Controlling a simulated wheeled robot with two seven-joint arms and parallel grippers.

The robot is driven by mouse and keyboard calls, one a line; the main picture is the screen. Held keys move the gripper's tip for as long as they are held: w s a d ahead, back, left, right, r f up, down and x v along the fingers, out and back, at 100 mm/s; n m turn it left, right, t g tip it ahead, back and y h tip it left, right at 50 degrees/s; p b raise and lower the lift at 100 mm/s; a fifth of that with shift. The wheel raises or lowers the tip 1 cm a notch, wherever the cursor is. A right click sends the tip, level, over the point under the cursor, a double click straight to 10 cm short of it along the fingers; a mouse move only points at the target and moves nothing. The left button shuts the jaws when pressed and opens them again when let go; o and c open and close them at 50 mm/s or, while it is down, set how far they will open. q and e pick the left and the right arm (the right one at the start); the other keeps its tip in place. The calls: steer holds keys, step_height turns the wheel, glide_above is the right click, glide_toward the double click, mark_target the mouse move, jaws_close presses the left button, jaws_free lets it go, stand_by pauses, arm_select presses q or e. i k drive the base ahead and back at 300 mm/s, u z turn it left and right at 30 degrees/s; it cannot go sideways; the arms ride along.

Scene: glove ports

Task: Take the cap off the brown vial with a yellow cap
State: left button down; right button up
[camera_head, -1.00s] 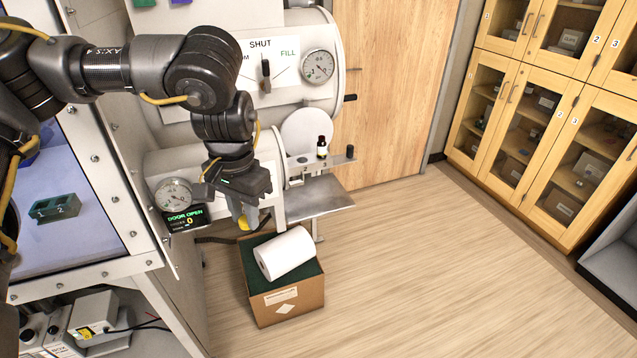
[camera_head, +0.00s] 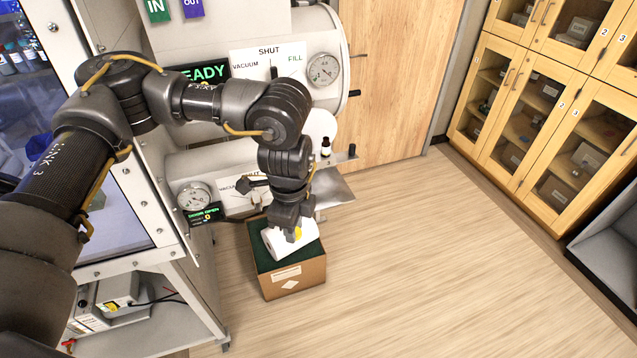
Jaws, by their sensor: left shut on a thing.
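A small dark vial (camera_head: 326,147) with a pale label stands upright on the ledge beside the round port door, apart from my gripper. No yellow cap shows on it. My right gripper is not in view.
A metal shelf (camera_head: 335,188) juts out below the port door (camera_head: 318,124). The glove box (camera_head: 105,240) is at left. Wooden cabinets (camera_head: 540,100) stand at right. The floor between is clear.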

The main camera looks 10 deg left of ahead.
mark_target(325, 143)
steer(key=i, duration=0.95)
